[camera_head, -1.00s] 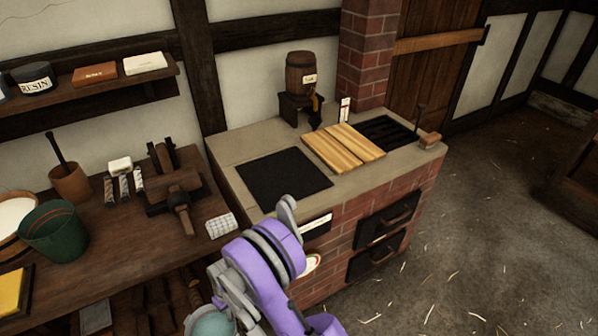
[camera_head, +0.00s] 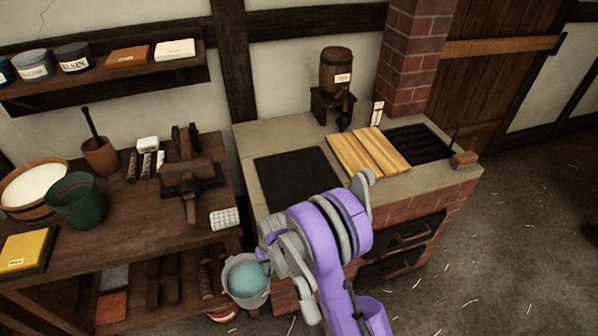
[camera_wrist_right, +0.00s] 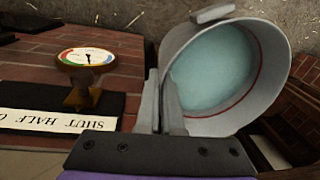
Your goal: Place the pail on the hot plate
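The pail (camera_head: 232,289) is pale grey, with blue-green contents. It hangs low in front of the gap between the workbench and the brick stove. In the right wrist view the pail (camera_wrist_right: 275,95) appears tilted, its mouth facing the camera. My right gripper (camera_head: 266,258) is shut on the pail's wall near the rim; its fingers (camera_wrist_right: 165,105) show beside the pail in the wrist view. The flat black plate on the stove's left, which looks like the hot plate (camera_head: 297,175), is bare. It lies above and behind the pail in the picture. My left gripper is out of view.
Wooden boards (camera_head: 368,152) and a black grate (camera_head: 419,145) lie right of the plate. A small keg (camera_head: 337,72) stands behind. The workbench (camera_head: 125,215) at left holds a green bucket (camera_head: 77,202) and tools. A dial gauge (camera_wrist_right: 86,58) shows in the wrist view.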

